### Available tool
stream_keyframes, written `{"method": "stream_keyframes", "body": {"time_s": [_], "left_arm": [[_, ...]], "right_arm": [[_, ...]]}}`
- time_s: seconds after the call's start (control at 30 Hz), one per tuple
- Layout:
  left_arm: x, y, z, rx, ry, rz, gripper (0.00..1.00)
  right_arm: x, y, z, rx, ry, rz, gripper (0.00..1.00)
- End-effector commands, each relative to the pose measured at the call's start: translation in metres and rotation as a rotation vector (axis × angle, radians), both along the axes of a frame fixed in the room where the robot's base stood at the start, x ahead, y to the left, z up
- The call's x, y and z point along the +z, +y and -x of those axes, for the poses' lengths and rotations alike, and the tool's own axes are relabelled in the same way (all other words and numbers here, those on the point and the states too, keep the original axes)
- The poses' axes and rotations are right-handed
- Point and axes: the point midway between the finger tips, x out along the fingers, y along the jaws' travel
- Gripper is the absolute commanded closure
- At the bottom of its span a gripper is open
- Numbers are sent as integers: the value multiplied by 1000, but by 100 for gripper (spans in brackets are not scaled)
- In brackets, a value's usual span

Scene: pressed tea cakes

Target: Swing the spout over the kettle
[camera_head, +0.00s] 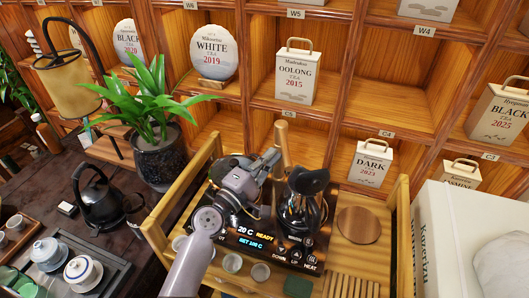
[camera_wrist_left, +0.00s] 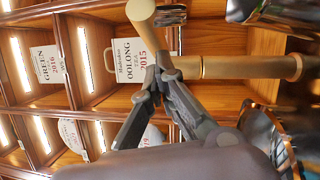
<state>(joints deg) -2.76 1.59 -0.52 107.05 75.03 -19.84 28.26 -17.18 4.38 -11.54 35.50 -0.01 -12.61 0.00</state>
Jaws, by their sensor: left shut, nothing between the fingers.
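A pale wooden spout post (camera_head: 281,140) stands behind the heating unit in the head view. In the left wrist view the spout (camera_wrist_left: 144,22) shows as a round wooden piece meeting a longer rod (camera_wrist_left: 235,67). The black kettle (camera_head: 301,212) stands on the unit, right of my gripper. My left gripper (camera_head: 274,156) is shut and empty, its fingertips close to the post. In the wrist view the left gripper (camera_wrist_left: 158,72) overlaps the place where the wooden pieces meet; I cannot tell if it touches. The gripper hides part of the spout in the head view. My right gripper is not in view.
The unit's display (camera_head: 255,235) reads 20 C READY. Small cups (camera_head: 232,263) stand in front. A round wooden board (camera_head: 359,224) lies right of the kettle. A potted plant (camera_head: 158,160) and another black kettle (camera_head: 99,200) are left. Tea shelves rise behind.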

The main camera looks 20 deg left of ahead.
Motion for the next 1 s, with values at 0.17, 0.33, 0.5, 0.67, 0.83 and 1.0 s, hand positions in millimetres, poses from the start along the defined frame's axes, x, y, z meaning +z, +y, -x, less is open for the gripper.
{"method": "stream_keyframes", "body": {"time_s": [0.17,0.33,0.5,0.67,0.83,1.0], "left_arm": [[2,-15,-1,70,1,1,100],[1,-27,-3,68,0,1,100],[0,-34,-5,69,0,1,100],[0,-38,-6,68,0,2,100],[0,-39,-7,68,0,2,100],[0,-39,-7,68,0,2,100]], "right_arm": [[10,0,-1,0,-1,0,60],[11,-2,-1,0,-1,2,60],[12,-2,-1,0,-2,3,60],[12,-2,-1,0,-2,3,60],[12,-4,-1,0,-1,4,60],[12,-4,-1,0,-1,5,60]]}}
